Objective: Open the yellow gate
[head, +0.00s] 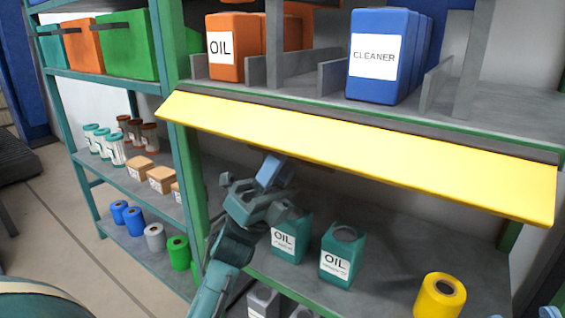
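The yellow gate (365,153) is a long flat panel along the front edge of the upper shelf. It slants outward and downward from that edge, over the opening of the shelf below. My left gripper (273,168) is raised in front of the lower shelf, close under the gate's lower edge, left of its middle. I cannot tell whether it touches the gate. Its fingers are not clear enough to show whether they are open or shut.
Above the gate are orange oil cans (234,47) and blue cleaner cans (381,55) between grey dividers. Below stand two teal oil cans (343,256) and a yellow roll (440,296). A green post (188,150) and a shelf of small goods are on the left.

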